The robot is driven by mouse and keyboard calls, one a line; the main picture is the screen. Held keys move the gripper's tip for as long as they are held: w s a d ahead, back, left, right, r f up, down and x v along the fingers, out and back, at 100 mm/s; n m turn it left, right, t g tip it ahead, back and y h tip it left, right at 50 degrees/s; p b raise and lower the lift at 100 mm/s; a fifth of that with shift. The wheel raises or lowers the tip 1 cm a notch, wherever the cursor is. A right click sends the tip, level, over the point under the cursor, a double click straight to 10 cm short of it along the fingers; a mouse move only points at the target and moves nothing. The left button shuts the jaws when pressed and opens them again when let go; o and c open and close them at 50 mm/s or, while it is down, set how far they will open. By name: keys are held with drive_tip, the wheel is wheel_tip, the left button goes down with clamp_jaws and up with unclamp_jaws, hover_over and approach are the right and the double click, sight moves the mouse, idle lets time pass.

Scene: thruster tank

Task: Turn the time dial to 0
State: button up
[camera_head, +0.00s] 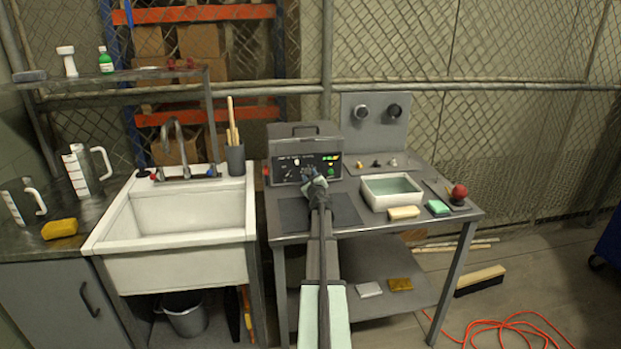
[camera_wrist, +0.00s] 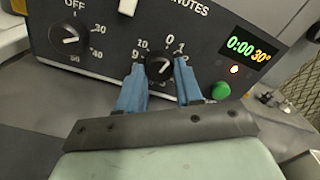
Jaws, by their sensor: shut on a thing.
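The ultrasonic-cleaner-like machine (camera_head: 290,140) stands at the back of the metal table, its dark control panel facing me. In the wrist view, a black dial (camera_wrist: 158,66) with a white pointer line sits under the word MINUTES, with a scale including 0, 1 and 10 around it. My gripper (camera_wrist: 160,80) has its two blue fingers on either side of this dial, shut on it. The pointer's exact aim is hard to tell. The display (camera_wrist: 249,50) reads 0:00 and 30°. In the head view my gripper (camera_head: 315,180) reaches the panel's front and hides part of it.
Another dial (camera_wrist: 70,38) with a 30 to 50 scale is at left on the panel. A green button (camera_wrist: 221,91) is right of my fingers. A white basin (camera_head: 392,192), sponges and a red-knobbed item (camera_head: 459,193) occupy the table's right. A sink (camera_head: 180,230) stands left.

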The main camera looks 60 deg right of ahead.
drive_tip(key=shift+n, duration=1.3)
drive_tip(key=o, duration=1)
drive_tip(key=shift+o, duration=0.2)
drive_tip(key=v, duration=1.4)
drive_tip(key=shift+d, duration=0.1)
drive_tip(key=shift+w+n, duration=0.15)
drive_tip(key=shift+n, duration=0.15)
